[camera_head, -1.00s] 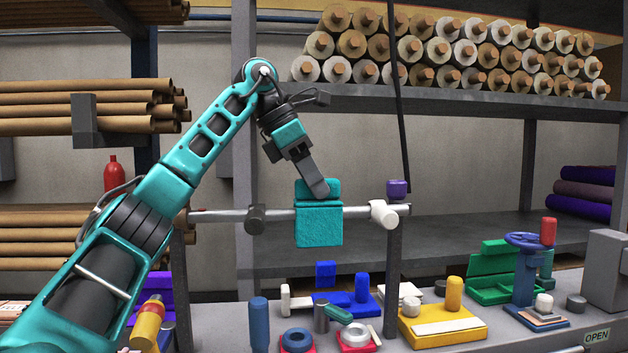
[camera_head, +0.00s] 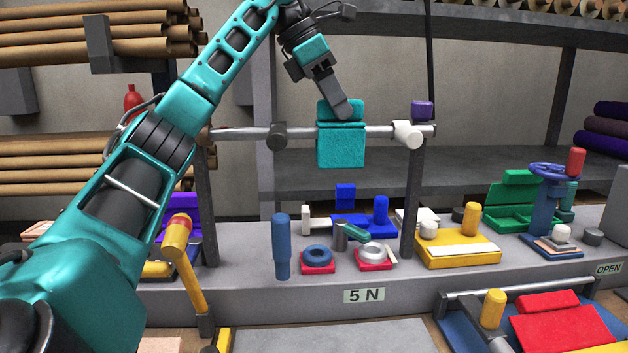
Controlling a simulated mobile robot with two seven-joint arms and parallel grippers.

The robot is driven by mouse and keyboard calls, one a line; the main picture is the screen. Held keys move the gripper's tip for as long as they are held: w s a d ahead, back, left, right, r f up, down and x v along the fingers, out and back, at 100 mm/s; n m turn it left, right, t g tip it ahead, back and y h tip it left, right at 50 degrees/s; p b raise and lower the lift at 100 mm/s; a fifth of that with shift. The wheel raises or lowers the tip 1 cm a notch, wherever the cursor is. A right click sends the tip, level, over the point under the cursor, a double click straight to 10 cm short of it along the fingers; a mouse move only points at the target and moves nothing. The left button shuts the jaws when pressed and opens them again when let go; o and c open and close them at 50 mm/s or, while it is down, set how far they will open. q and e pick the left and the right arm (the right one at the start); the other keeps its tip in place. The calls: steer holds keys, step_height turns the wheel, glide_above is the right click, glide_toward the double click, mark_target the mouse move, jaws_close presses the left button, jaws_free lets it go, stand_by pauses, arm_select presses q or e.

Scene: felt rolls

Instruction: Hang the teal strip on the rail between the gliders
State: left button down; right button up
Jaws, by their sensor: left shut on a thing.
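The teal strip (camera_head: 341,146) hangs over the metal rail (camera_head: 240,133), with one part above the rail and a square part below it. It lies between a dark grey glider (camera_head: 278,136) on its left and a white glider (camera_head: 407,134) on its right, apart from both. My left gripper (camera_head: 343,108) reaches down from above and is shut on the strip's upper part. The fingers hide a little of the strip. My right gripper is not in view.
Posts hold the rail above a grey bench (camera_head: 240,300). Below stand a blue cylinder (camera_head: 281,245), red-based rings and a yellow block (camera_head: 457,252). A yellow-handled mallet (camera_head: 185,255) stands at the left. A purple block (camera_head: 422,110) tops the right post.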

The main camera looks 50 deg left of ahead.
arm_select(q)
steer(key=c, duration=0.7)
jaws_free()
steer(key=p+v, duration=0.5)
steer(key=v, duration=0.8)
steer(key=shift+f, duration=0.1)
